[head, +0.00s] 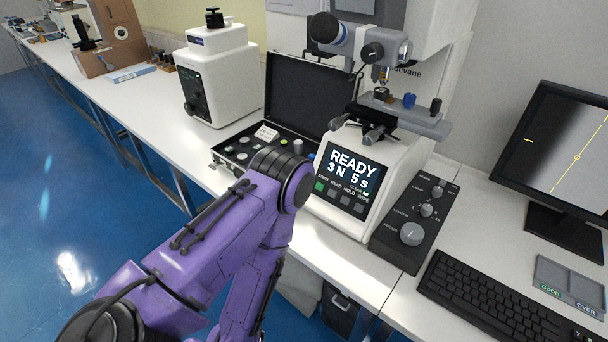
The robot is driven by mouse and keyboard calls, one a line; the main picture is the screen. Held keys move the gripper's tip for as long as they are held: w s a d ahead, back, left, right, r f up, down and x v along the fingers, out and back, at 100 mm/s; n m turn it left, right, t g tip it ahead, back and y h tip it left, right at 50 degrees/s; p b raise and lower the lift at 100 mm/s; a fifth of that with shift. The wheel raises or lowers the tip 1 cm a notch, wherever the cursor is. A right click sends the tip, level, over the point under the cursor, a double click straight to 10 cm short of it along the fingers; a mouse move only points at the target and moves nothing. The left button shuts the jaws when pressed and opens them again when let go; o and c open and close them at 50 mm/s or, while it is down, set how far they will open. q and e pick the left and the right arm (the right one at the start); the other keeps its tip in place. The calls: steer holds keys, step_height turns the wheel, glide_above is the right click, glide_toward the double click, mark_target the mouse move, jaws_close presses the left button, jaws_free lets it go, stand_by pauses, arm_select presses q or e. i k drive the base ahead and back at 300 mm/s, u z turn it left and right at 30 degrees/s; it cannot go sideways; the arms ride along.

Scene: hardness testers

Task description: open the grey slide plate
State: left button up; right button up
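A white hardness tester (350,150) stands on the bench in the middle, its screen (352,172) reading "READY 3N 5s". A grey plate-like stage (425,122) juts to the right under its objective, with a blue knob and a black knob on it. I cannot tell for sure whether this is the grey slide plate, or whether it is open or shut. My purple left arm (215,230) comes in from the lower left and bends in front of the tester. Its gripper is out of view, and so is my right gripper.
An open black case (310,95) with small parts lies left of the tester. A control box (412,225) with knobs, a keyboard (485,305), a monitor (560,150) and a grey tray (570,278) marked GOOD and OVER are right. Another white machine (218,80) stands further left.

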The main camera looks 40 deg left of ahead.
mark_target(428, 118)
steer(key=u, duration=2.1)
steer(key=k, duration=0.85)
steer(key=z, duration=1)
steer(key=i, duration=0.5)
